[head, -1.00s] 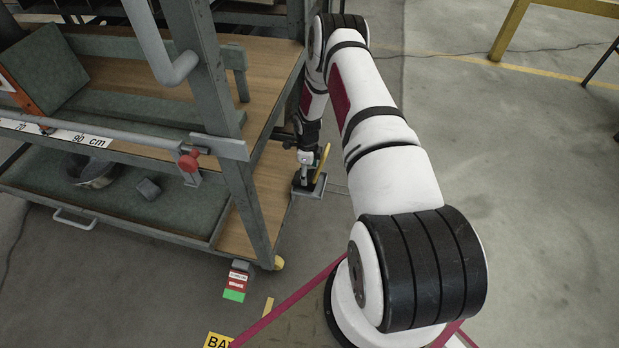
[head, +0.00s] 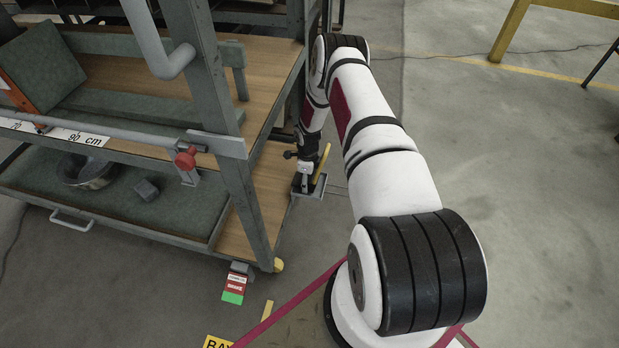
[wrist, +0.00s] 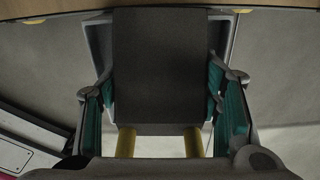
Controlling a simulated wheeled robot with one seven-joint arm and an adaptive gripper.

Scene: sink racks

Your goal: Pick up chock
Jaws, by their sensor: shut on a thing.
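A dark grey block, seemingly the chock (wrist: 160,65), fills the middle of the wrist view between the two teal-padded fingers of my gripper (wrist: 160,108). My gripper is shut on it. Two yellow bars (wrist: 126,142) show below the block, near the gripper's palm. A light grey holder (wrist: 235,30) shows behind and beside the block. In the head view my gripper (head: 306,178) is low beside the cart's right end, at a small grey holder (head: 313,190), with a yellow bar (head: 322,163) standing beside it. The block itself is hard to make out there.
The cart (head: 262,222) with wooden shelves and grey posts stands directly left of my gripper. Open concrete floor (head: 520,180) lies to the right.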

